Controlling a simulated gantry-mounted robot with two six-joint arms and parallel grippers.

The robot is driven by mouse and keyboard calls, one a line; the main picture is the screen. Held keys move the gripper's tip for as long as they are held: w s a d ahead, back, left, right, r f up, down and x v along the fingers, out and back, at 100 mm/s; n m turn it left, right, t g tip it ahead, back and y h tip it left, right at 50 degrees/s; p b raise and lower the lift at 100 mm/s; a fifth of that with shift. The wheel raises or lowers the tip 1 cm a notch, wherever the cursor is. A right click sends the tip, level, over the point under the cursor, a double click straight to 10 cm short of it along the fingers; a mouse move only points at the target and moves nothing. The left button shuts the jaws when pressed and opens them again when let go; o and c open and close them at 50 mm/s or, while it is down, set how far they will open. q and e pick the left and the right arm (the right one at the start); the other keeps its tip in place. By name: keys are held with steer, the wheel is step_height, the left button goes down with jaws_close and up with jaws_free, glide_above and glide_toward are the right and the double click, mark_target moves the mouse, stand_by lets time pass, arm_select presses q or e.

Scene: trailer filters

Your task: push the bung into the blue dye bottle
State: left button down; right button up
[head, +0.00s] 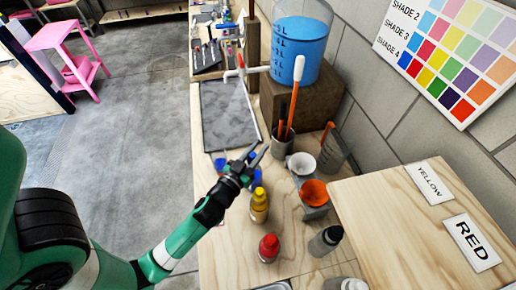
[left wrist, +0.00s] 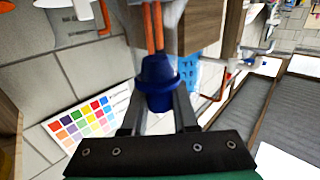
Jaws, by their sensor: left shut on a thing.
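My left gripper (head: 255,155) is above the wooden bench in the head view. It is shut on a blue bung (left wrist: 158,82), which sits between the fingertips in the left wrist view and has a narrower end and a wider rim. In the head view a blue item (head: 257,178), probably the blue dye bottle, shows just below the gripper and behind the yellow bottle; the gripper hides part of it. I cannot tell whether the bung touches the bottle. My right gripper is not in view.
A yellow bottle (head: 259,207), a red bottle (head: 269,247) and a grey bottle (head: 325,241) stand nearer on the bench. A cup with stirrers (head: 282,146), a white funnel (head: 303,163) and an orange funnel (head: 314,192) stand to the right. A blue tank (head: 300,48) is behind.

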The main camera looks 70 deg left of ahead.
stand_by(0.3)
arm_select(q)
steer(key=c, duration=0.6)
jaws_free()
steer(key=shift+o, duration=0.3)
steer(key=o, duration=0.4)
step_height(320, 180, up, 7)
steer(key=p, duration=0.6)
